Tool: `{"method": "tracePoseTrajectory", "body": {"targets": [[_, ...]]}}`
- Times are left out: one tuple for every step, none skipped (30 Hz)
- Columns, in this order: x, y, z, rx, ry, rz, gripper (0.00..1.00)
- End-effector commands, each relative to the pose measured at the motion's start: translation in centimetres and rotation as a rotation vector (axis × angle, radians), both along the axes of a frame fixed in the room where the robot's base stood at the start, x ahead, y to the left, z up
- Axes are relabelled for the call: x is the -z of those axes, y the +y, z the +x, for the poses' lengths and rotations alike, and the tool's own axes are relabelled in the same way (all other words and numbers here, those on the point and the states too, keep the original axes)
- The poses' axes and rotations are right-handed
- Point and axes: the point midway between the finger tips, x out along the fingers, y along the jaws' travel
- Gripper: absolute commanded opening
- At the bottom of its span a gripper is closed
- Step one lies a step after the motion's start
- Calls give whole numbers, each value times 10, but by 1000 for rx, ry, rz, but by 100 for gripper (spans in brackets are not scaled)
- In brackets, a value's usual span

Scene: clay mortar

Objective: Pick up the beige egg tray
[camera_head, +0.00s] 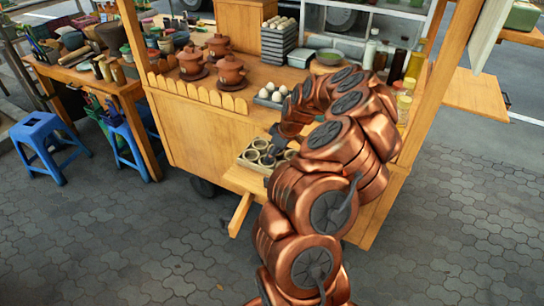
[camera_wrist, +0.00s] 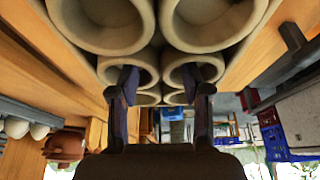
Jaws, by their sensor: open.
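No tray looks clearly beige. A small grey egg tray (camera_head: 262,102) with several white eggs sits on the cart counter in the head view. Behind it stands a stack of grey egg trays (camera_head: 278,45) with eggs on top. Several white eggs (camera_wrist: 18,127) also show at the left of the wrist view, which looks upside down. My gripper (camera_wrist: 166,78) is open and empty, its two dark fingers apart near round beige cups (camera_wrist: 205,20). Contact with the cups cannot be told. In the head view my arm partly hides the gripper (camera_head: 277,138).
The beige cups stand in a holder (camera_head: 244,163) on the cart's low side shelf. Clay pots (camera_head: 230,72) stand left of the small egg tray. Bottles (camera_head: 398,66) line the counter's right. Wooden posts (camera_head: 438,75) frame the cart. Open paving lies in front.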

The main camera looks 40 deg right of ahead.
Motion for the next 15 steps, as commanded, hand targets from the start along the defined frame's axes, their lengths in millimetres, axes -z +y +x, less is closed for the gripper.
{"method": "tracePoseTrajectory", "body": {"targets": [[1,0,0,0,0,0,48],[1,0,0,0,0,0,48],[1,0,0,0,0,0,48],[1,0,0,0,0,0,48],[1,0,0,0,0,0,48],[1,0,0,0,0,0,46],[0,0,0,0,0,0,43],[0,0,0,0,0,0,40],[0,0,0,0,0,1,35],[1,0,0,0,0,1,32],[1,0,0,0,1,1,29],[1,0,0,0,1,1,25],[1,0,0,0,1,1,22],[1,0,0,0,1,1,19],[1,0,0,0,1,1,15]]}}
